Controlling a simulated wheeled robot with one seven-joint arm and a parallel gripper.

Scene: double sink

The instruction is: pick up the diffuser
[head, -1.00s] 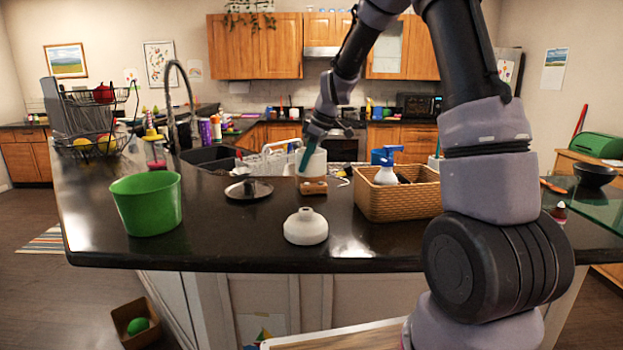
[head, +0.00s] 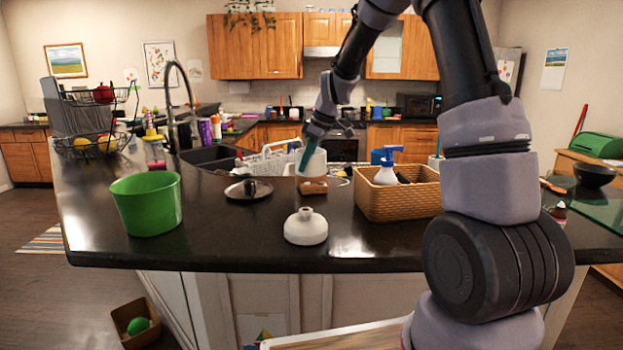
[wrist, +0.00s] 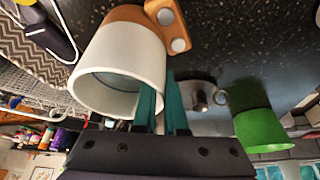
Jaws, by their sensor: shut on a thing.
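I take the diffuser (head: 316,163) to be the white, hollow, cup-like vessel with a wooden-coloured base. In the wrist view the diffuser (wrist: 122,55) lies tilted across the upper left, its open rim towards my gripper. My gripper (wrist: 162,84) has teal fingers, shut on the diffuser's wall near the rim, one finger overlapping the inside. In the head view my gripper (head: 306,158) is at the vessel's left side, above the far part of the counter. The diffuser's underside contact is hard to see there.
A small wooden block (head: 313,188) lies below the diffuser. A squat white necked vessel (head: 306,228) stands nearer on the dark counter. A metal lid (head: 248,190) and green bucket (head: 147,204) are left; a wicker basket (head: 398,200) with a spray bottle is right. A white rack (head: 268,162) stands behind.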

